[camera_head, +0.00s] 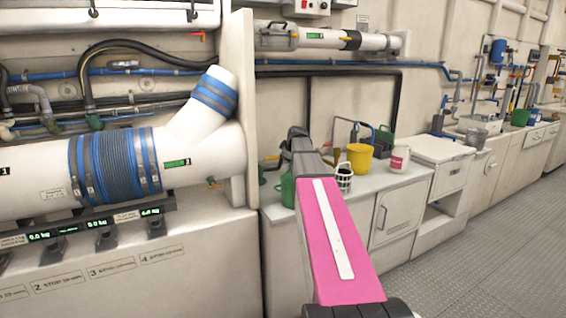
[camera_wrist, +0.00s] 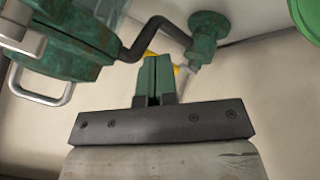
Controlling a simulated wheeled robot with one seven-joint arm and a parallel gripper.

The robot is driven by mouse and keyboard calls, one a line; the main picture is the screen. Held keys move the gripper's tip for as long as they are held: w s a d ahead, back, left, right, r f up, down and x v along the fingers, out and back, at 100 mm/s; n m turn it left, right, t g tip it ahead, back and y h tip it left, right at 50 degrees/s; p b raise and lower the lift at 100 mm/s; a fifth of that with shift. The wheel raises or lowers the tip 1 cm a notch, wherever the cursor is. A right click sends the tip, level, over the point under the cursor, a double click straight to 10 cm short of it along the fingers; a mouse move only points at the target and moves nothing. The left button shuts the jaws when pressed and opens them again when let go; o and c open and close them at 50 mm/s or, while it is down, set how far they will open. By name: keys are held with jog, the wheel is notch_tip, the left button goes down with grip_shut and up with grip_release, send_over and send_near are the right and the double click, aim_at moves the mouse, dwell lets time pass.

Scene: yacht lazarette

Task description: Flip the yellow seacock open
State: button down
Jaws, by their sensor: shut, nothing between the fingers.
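In the wrist view my gripper (camera_wrist: 157,75) is shut, its two green fingers together with nothing between them. A yellow part (camera_wrist: 181,77), probably the seacock's lever, shows just beyond the fingertips and is mostly hidden by them. I cannot tell whether they touch or which way the lever is turned. A green, weathered round fitting (camera_wrist: 208,30) stands just beyond, at upper right of the fingers. In the head view my pink arm reaches toward the counter by the wall, and the gripper's fingers cannot be made out there.
In the wrist view a dark bent pipe (camera_wrist: 150,32) joins the round fitting to a green body with a metal bail (camera_wrist: 42,98) at left. A bright green object (camera_wrist: 306,18) is at upper right. In the head view a yellow bucket (camera_head: 359,158) and white-red mug (camera_head: 399,158) stand on the counter.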

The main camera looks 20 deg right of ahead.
notch_tip(320, 180, up, 4)
jog(key=s+d, duration=0.2)
jog(key=s, duration=0.1)
jog(key=s+a+f+m+t, duration=0.1)
jog(key=s+a+m+t, duration=0.15)
jog(key=m, duration=1.15)
jog(key=s+a+f+m+t, duration=0.1)
jog(key=a+m+t, duration=0.15)
jog(key=m, duration=1.15)
jog(key=r+x, duration=0.1)
jog(key=x, duration=1.3)
jog(key=shift+w+h, duration=0.25)
jog(key=shift+h, duration=0.15)
jog(key=shift+w+d, duration=0.1)
jog(key=shift+d, duration=0.05)
